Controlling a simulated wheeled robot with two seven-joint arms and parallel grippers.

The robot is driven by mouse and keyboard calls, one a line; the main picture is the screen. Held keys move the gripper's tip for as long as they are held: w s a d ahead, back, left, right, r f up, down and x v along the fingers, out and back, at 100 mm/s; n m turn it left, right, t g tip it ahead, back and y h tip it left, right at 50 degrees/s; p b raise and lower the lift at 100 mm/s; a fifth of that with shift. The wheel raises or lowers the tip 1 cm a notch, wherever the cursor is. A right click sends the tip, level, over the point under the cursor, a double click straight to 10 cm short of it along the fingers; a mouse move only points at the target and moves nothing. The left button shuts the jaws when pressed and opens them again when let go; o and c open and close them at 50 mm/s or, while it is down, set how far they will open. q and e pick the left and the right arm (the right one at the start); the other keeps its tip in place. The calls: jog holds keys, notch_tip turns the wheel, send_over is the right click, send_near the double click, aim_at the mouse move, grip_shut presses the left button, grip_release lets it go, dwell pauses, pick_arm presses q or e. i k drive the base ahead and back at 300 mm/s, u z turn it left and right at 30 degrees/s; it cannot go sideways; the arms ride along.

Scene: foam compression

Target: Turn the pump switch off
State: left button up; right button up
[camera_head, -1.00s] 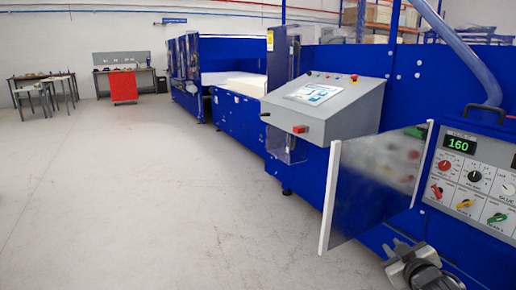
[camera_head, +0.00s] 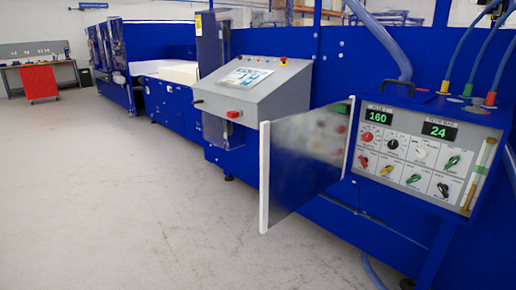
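The blue control box (camera_head: 478,122) stands at the right with its switch panel (camera_head: 427,170) facing me. Two green-lit displays read 160 (camera_head: 377,116) and 24 (camera_head: 439,131). The labels are too small to read, so I cannot tell which is the pump switch. Neither gripper is in view.
The box's semi-transparent door (camera_head: 305,160) stands open to the left of the panel, jutting toward me. A grey console (camera_head: 250,92) is further left on the blue machine. Hoses (camera_head: 465,50) rise from the box top. The floor (camera_head: 130,200) at left is clear.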

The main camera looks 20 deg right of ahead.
aim_at(453, 160)
jog(key=u, duration=0.7)
jog(key=i, duration=2.25)
jog(key=z, duration=3.35)
jog(key=i, duration=0.5)
